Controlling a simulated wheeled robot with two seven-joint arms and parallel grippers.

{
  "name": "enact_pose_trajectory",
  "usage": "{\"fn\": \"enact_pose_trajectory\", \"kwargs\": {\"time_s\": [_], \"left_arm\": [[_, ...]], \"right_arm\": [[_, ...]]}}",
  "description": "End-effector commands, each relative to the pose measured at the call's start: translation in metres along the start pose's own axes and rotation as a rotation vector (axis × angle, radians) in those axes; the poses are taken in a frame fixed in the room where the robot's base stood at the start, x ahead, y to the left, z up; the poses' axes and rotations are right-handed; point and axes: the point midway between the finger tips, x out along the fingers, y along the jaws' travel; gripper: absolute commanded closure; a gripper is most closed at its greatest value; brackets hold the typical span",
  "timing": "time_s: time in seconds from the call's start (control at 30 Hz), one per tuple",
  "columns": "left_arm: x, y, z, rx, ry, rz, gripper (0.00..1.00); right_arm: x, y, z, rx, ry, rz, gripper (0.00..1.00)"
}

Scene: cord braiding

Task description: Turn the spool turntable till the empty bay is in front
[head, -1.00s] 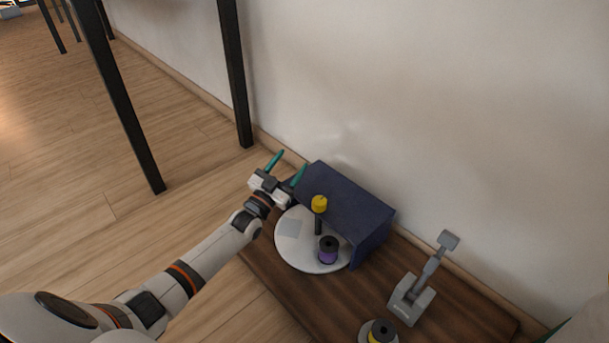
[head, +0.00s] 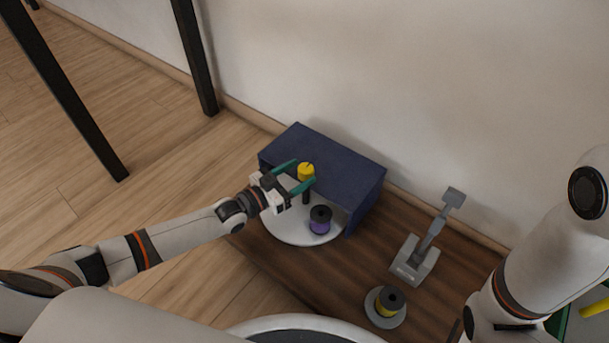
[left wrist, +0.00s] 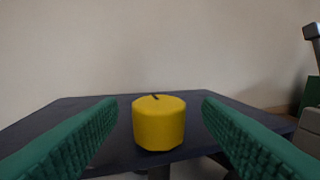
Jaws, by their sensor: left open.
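The spool turntable is a pale round disc (head: 292,236) on the wooden board, partly under a dark blue box-shaped cover (head: 330,160). A yellow knob (head: 306,171) tops a dark post at the turntable. It also shows between my fingers in the left wrist view (left wrist: 158,124). A purple spool (head: 320,220) with a black top stands on the disc's front right. My left gripper (head: 299,175) is open, its green fingers on either side of the yellow knob, with gaps visible in the wrist view. The gripper hides part of the disc. My right arm shows at the right, but its gripper does not.
A yellow spool with a dark top (head: 388,301) sits on a grey round base (head: 400,318) at the front right of the board. A grey lever device (head: 418,258) stands behind it. The wall runs close behind the cover. Black legs stand at the back left.

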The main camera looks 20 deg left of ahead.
Motion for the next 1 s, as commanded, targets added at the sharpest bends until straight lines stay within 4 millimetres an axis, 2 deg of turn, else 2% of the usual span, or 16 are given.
{"fn": "enact_pose_trajectory", "kwargs": {"time_s": [0.03, 0.2, 0.57, 0.9, 1.0], "left_arm": [[0.008, 0.001, -0.003, 0.001, -0.004, 0.0, 0.4], [0.024, 0.0, -0.002, 0.0, -0.001, 0.0, 0.4], [0.027, 0.001, 0.0, 0.001, 0.001, 0.001, 0.42], [0.027, 0.001, 0.0, 0.001, 0.0, 0.001, 0.97], [0.027, 0.001, 0.0, 0.001, 0.0, 0.001, 1.0]], "right_arm": [[-0.008, 0.002, 0.003, 0.0, 0.001, 0.0, 0.64], [-0.014, 0.003, 0.004, 0.001, 0.001, 0.0, 0.64], [-0.014, 0.003, 0.004, 0.001, 0.001, 0.0, 0.64], [-0.014, 0.003, 0.004, 0.002, 0.002, 0.0, 0.64], [-0.014, 0.003, 0.004, 0.002, 0.003, 0.0, 0.64]]}}
